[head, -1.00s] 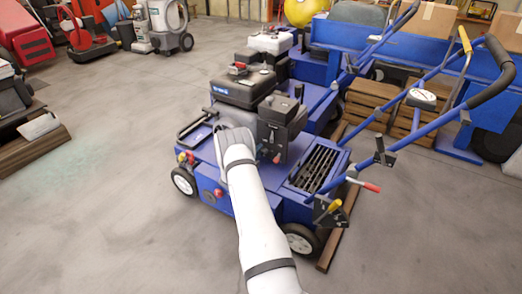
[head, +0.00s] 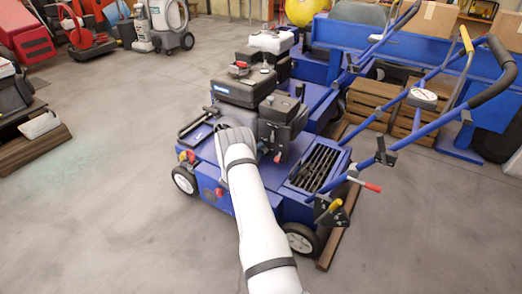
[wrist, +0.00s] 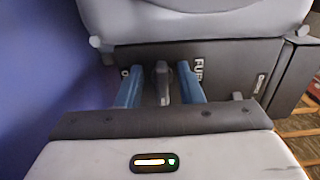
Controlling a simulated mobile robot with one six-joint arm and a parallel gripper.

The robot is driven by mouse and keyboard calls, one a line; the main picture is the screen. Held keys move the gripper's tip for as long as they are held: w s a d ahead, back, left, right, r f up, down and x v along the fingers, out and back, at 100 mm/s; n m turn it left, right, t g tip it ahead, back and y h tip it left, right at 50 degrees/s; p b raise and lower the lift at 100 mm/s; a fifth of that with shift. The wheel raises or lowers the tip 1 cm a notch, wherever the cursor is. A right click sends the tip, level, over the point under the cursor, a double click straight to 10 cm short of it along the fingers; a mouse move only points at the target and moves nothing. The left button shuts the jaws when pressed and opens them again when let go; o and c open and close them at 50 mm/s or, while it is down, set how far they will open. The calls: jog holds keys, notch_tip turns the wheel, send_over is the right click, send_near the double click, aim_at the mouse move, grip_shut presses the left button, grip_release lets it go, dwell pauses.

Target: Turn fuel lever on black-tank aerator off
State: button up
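The black-tank aerator is a blue machine with a black tank (head: 240,90) in the middle of the head view. In the wrist view, a dark panel carries a partly covered "FUEL" label (wrist: 198,70). A grey fuel lever (wrist: 161,83) stands out from this panel, pointing toward the camera. My gripper (wrist: 160,88) is open, with one blue finger on each side of the lever. Narrow gaps seem to show between lever and fingers; I cannot tell whether either touches. In the head view my arm hides the fingertips and the lever.
A similar blue machine with a white tank (head: 272,40) stands close behind. The handlebar (head: 490,75) of the near machine reaches up to the right. Wooden crates (head: 370,103) stand behind it. The concrete floor (head: 95,215) at left is clear.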

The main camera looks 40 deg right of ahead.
jog(key=shift+a, duration=0.15)
jog(key=p+v, duration=0.2)
jog(key=v, duration=0.5)
jog(key=shift+s+a+p, duration=0.15)
jog(key=shift+a+p, duration=0.15)
jog(key=shift+p, duration=0.1)
